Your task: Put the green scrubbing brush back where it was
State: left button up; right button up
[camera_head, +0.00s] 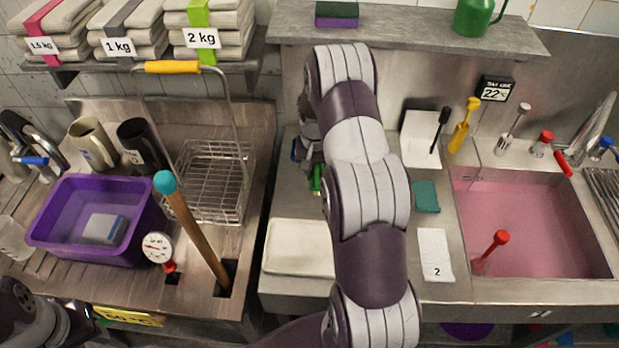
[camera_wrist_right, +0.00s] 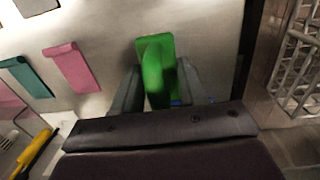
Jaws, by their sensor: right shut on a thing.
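The green scrubbing brush (camera_wrist_right: 153,72) is between the two fingers of my right gripper (camera_wrist_right: 155,88) in the right wrist view. The gripper is shut on it, above or at the pale metal counter; I cannot tell whether the brush touches it. In the head view only a small green part of the brush (camera_head: 316,178) shows, left of my right arm. My right gripper (camera_head: 308,160) is mostly hidden by that arm there. My left gripper (camera_head: 68,322) shows partly at the lower left corner, and its fingers are unclear.
A wire basket (camera_head: 212,185) stands left of the brush, near a purple tub (camera_head: 95,252). A white tray (camera_head: 298,248) lies in front. A teal piece (camera_head: 426,196) and a numbered card (camera_head: 435,254) lie right of my arm, beside the pink-filled sink (camera_head: 520,215). A shelf (camera_head: 410,34) hangs behind.

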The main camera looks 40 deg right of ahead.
aim_at(313, 176)
jog(key=shift+w+a+f+p, duration=0.4)
jog(key=shift+w+a+f, duration=0.2)
jog(key=shift+a+f, duration=0.15)
jog(key=f, duration=0.1)
jog(key=f+p, duration=0.1)
jog(key=shift+s+d+f, duration=0.2)
jog(key=shift+s+f, duration=0.05)
jog(key=shift+f, duration=0.1)
jog(key=shift+d+f, duration=0.1)
jog(key=shift+f, duration=0.15)
jog(key=shift+w+a+f, duration=0.15)
jog(key=shift+a, duration=0.05)
jog(key=o, duration=0.9)
jog(key=shift+o, duration=1)
jog(key=shift+d, duration=0.15)
